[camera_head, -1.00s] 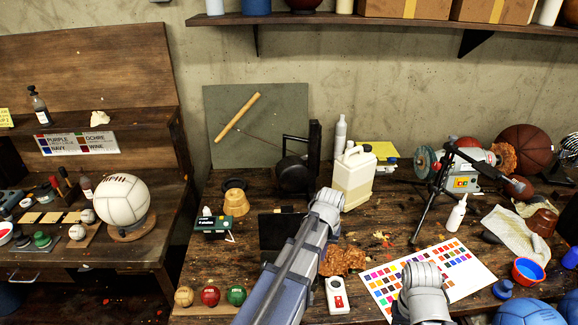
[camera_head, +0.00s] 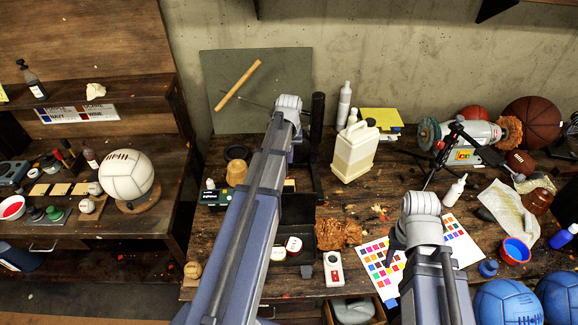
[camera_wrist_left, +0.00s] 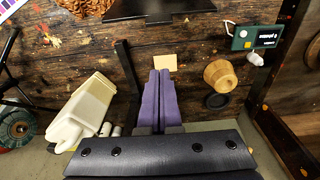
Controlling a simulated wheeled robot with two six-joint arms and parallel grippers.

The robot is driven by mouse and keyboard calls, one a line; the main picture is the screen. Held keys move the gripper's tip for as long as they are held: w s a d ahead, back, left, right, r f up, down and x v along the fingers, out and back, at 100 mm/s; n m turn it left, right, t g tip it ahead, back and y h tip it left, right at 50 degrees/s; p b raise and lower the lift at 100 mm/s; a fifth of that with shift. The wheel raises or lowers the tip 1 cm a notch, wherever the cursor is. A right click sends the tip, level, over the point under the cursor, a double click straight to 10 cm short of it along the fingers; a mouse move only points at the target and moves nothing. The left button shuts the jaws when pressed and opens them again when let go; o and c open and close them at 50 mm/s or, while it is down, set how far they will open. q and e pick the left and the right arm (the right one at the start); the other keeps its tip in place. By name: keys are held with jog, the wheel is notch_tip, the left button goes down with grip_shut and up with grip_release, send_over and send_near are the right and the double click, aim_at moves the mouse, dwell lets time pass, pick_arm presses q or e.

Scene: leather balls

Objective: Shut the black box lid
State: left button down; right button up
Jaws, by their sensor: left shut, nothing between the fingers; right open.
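The black box (camera_head: 329,236) stands on the workbench with its lid (camera_head: 298,212) raised at the back. In the left wrist view a dark panel (camera_wrist_left: 160,8), seemingly the lid, crosses the top edge. My left gripper (camera_wrist_left: 164,72) is shut and empty behind the lid, apart from it. In the head view it is mostly hidden by its arm. My right gripper (camera_head: 394,242) is open, mostly hidden behind its wrist, to the right of the box over the colour chart.
A cream jug (camera_head: 354,152) and dark upright post (camera_head: 317,118) stand behind. A wooden pot (camera_wrist_left: 221,75) and green device (camera_wrist_left: 256,38) are near my left gripper. A brown sponge-like lump (camera_head: 338,233) and white device (camera_head: 334,269) sit right of the box.

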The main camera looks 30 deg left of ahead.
pick_arm(q)
notch_tip(320, 180, down, 10)
jog(key=b, duration=0.9)
jog(key=s, duration=0.1)
jog(key=s+d+r, duration=0.1)
jog(key=shift+s+d+r+p, duration=0.15)
jog(key=shift+s+d+p, duration=0.15)
jog(key=shift+p, duration=0.05)
